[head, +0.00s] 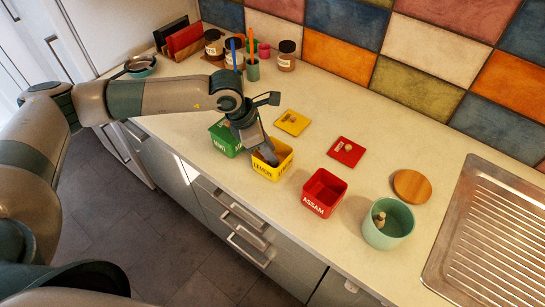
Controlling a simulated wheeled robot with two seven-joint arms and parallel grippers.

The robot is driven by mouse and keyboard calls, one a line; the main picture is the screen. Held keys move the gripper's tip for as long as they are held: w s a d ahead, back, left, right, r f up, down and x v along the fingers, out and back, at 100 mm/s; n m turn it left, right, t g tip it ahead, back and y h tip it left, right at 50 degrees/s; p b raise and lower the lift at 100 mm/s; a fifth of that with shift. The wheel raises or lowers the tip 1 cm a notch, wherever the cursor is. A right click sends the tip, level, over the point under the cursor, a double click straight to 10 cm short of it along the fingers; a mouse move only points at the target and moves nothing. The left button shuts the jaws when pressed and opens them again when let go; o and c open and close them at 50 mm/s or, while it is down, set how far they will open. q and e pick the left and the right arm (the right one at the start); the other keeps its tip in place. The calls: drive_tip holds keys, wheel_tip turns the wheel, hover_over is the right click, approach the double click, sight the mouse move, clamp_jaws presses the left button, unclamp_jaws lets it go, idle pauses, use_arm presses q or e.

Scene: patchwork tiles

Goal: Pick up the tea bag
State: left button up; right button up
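No tea bag can be clearly made out. My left gripper (266,153) points down into the open yellow box marked LEMON (268,172), its fingertips at or inside the opening. The gripper hides most of the box's inside, and I cannot tell whether its fingers are open or shut, or hold anything. A green box (223,142) stands just left of it, partly behind the gripper. An open red box marked ASSAM (324,192) stands to the right. My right gripper is not in view.
A yellow lid (292,122) and a red lid (346,151) lie behind the boxes. A mint pot (389,232) with a small beige thing inside stands near a round wooden lid (412,186). Jars (287,56) and a pen cup (252,70) stand at the back. A metal drainer (500,230) is right.

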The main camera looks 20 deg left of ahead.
use_arm(q)
drive_tip(key=shift+p+x, duration=0.3)
drive_tip(key=shift+x, duration=0.8)
clamp_jaws()
